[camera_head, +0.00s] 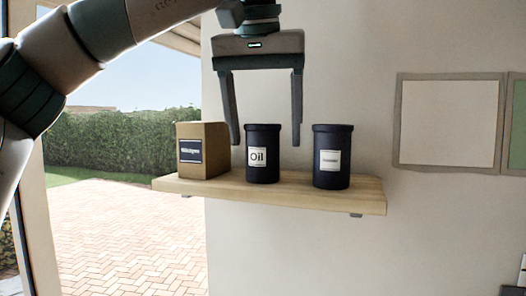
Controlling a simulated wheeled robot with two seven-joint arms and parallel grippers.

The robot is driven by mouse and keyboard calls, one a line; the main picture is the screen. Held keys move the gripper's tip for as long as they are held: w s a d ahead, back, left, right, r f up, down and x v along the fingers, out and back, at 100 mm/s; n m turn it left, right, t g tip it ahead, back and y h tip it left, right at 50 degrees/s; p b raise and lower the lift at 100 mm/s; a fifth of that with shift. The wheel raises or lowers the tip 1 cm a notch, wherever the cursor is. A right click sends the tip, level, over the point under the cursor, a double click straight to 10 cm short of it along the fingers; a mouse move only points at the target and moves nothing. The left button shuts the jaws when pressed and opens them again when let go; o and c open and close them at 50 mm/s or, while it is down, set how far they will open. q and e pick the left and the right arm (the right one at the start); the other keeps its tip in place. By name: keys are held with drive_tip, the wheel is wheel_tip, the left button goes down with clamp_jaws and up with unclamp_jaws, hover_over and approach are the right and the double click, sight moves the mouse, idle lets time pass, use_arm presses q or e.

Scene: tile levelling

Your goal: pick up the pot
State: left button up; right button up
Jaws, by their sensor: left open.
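Two dark pots stand upright on a wooden wall shelf (290,192). One pot (262,172) has a white label reading "Oil" and stands near the middle. The other pot (331,170) stands to its right with a small white label that I cannot read. My left gripper (266,142) points down from above, open and empty. Its fingers are on either side of the Oil pot in the picture, the left one by the gap beside the box, the right one in the gap between the pots. I cannot tell how far it is in depth. My right gripper is not in view.
A tan box (202,150) with a dark label stands at the shelf's left end, close to the left finger. A framed pale panel (449,122) is on the wall at the right. An opening at the left shows a brick patio and hedge.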

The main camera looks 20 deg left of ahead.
sight(263, 153)
use_arm(q)
drive_tip(key=shift+a+f+p, duration=0.25)
drive_tip(key=shift+f+p, duration=0.2)
drive_tip(key=shift+f, duration=0.05)
drive_tip(key=p+x, duration=0.1)
drive_tip(key=x, duration=0.2)
drive_tip(key=shift+a, duration=0.15)
drive_tip(key=shift+w+f+p, duration=0.2)
drive_tip(key=shift+f+p, duration=0.1)
drive_tip(key=shift+f, duration=0.15)
drive_tip(key=shift+s, duration=0.1)
drive_tip(key=shift+r, duration=0.1)
drive_tip(key=c, duration=1.3)
